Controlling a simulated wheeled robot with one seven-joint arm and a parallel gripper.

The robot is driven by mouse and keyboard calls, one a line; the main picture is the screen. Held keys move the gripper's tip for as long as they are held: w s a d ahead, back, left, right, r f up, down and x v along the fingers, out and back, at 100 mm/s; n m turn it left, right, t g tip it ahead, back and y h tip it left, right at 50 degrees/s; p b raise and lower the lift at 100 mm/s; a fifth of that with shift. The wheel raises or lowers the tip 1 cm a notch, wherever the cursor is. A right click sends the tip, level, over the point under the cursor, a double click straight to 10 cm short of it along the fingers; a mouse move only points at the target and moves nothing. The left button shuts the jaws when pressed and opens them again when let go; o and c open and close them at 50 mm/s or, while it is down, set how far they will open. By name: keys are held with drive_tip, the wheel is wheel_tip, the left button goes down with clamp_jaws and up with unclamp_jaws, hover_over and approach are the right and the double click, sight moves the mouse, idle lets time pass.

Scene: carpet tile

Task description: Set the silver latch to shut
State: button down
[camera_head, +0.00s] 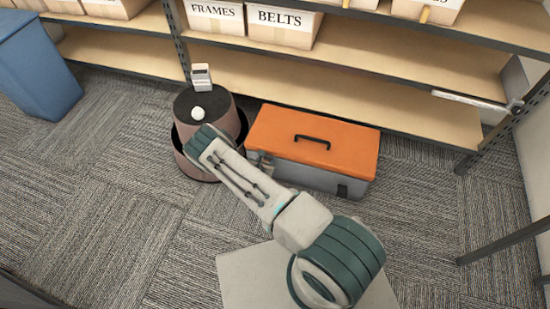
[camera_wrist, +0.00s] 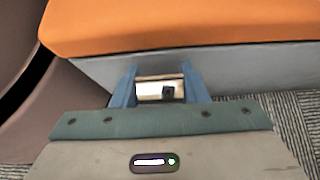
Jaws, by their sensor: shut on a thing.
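The toolbox (camera_head: 310,140) has an orange lid, which lies closed over a grey body, and stands on the carpet. Its orange lid (camera_wrist: 190,28) and grey front also fill the top of the wrist view. The silver latch (camera_wrist: 158,89) is on the grey front, just below the lid edge, between the blue fingers of my gripper (camera_wrist: 160,82). The fingers are closed on the latch from both sides. In the head view my arm hides the latch and most of the gripper. I cannot tell the latch's exact angle.
A shelf unit (camera_head: 360,95) is behind. A blue bin (camera_head: 38,65) stands far left. Carpet in front is open.

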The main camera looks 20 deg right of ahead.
drive_tip(key=shift+s+a+f, duration=0.15)
drive_tip(key=shift+s+f, duration=0.05)
drive_tip(key=shift+s, duration=0.05)
drive_tip(key=c, duration=0.8)
unclamp_jaws()
drive_tip(key=shift+c, duration=0.2)
drive_tip(key=shift+w+r, duration=0.1)
drive_tip(key=shift+r, duration=0.05)
drive_tip(key=shift+s+a+r, duration=0.1)
drive_tip(key=shift+s+r, duration=0.2)
drive_tip(key=shift+r, duration=0.1)
drive_tip(key=p+v, duration=0.4)
drive_tip(key=v, duration=0.9)
drive_tip(key=shift+f, duration=0.15)
